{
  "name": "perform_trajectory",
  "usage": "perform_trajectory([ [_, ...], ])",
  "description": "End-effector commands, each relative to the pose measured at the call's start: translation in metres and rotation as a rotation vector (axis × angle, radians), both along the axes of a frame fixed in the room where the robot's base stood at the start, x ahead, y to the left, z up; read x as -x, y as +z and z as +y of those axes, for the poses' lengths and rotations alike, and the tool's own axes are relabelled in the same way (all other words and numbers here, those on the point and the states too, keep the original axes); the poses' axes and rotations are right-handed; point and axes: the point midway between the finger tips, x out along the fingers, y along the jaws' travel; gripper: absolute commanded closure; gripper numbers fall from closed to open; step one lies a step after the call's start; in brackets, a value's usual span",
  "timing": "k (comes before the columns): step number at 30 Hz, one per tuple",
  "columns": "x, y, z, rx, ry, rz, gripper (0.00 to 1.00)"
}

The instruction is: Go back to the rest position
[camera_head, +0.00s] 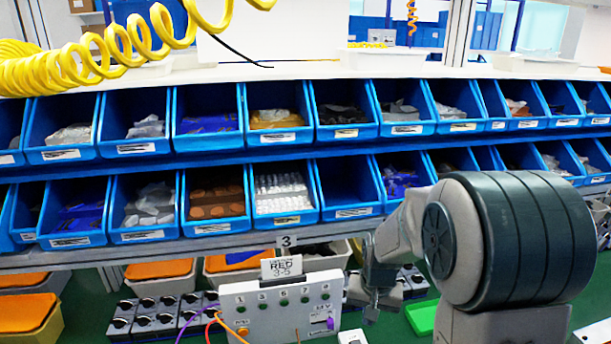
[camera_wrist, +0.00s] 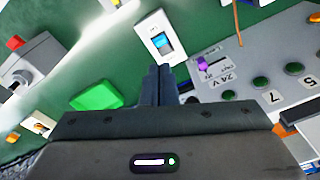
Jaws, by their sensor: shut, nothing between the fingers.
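My gripper (camera_head: 372,309) is at the lower middle right of the head view, just right of the grey control box. In the wrist view the gripper's two fingers (camera_wrist: 158,84) are pressed together with nothing between them. The grey control box (camera_head: 240,303) has a row of green buttons, a purple plug and a "RED 3-5" sign (camera_head: 282,267). Part of the box also shows at the right of the wrist view (camera_wrist: 228,75). A white rocker switch with a blue face (camera_wrist: 160,40) lies beyond the fingertips, apart from them as far as I can tell.
Blue bins (camera_head: 216,202) fill two shelf rows behind. A grey box with a red button (camera_wrist: 24,66) is at the wrist view's left. A green tray (camera_head: 422,316) lies right of my gripper. Several black-topped modules (camera_head: 150,322) stand left. A yellow coiled hose (camera_head: 90,55) hangs at upper left.

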Motion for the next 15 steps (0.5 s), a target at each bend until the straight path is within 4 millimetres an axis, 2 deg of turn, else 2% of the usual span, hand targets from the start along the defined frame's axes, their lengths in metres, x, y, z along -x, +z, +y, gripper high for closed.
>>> perform_trajectory([
  [1, 0.010, 0.018, 0.000, -0.001, 0.016, -0.023, 1.00],
  [6, 0.045, 0.060, 0.000, 0.001, 0.069, -0.075, 1.00],
  [15, 0.116, 0.113, -0.001, 0.030, 0.159, -0.168, 1.00],
])
